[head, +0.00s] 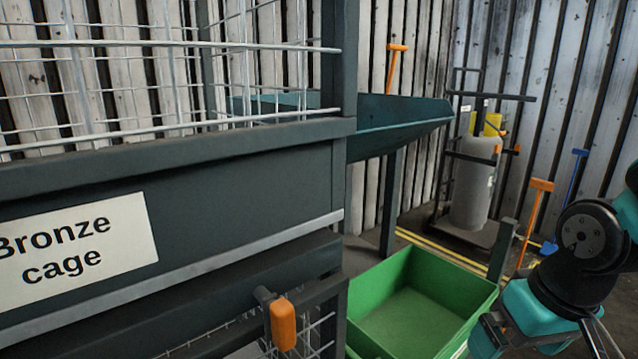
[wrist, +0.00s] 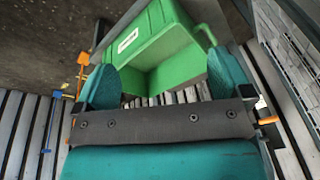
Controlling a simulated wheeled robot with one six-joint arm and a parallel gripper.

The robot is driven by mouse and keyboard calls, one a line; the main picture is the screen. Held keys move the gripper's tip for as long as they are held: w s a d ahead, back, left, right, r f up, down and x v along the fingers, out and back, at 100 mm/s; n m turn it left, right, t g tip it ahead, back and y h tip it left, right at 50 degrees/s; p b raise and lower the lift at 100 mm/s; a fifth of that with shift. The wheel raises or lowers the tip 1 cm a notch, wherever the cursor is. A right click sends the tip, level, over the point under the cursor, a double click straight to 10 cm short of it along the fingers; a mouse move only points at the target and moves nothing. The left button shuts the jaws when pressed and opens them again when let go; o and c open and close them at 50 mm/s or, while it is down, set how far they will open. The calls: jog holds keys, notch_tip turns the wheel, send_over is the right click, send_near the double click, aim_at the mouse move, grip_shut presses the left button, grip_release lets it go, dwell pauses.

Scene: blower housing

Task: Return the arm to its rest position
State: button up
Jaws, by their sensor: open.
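My arm (head: 580,250), teal and black, is bent at the right edge of the head view, and its lower part runs out of the bottom of the frame. My gripper (wrist: 165,78) shows in the wrist view with its two teal fingers wide apart and nothing between them. Beyond the fingers is an empty green bin (wrist: 165,45) with a white label. I cannot tell the gripper's fingertips clearly in the head view.
The dark cage labelled "Bronze cage" (head: 75,250) fills the left, with an orange handle (head: 283,325) on its front. The green bin (head: 440,288) stands on the floor close to my arm. A grey cylinder on a trolley (head: 470,185) and orange and blue long-handled tools (head: 535,215) stand behind.

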jog(key=s+a+r+n+g+y, duration=0.25)
jog(key=s+a+r+n, duration=0.35)
jog(key=s+a, duration=0.35)
notch_tip(320, 180, up, 36)
jog(key=p, duration=3.6)
jog(key=shift+w+r+m, duration=0.2)
jog(key=shift+w+m, duration=0.05)
jog(key=shift+m, duration=0.05)
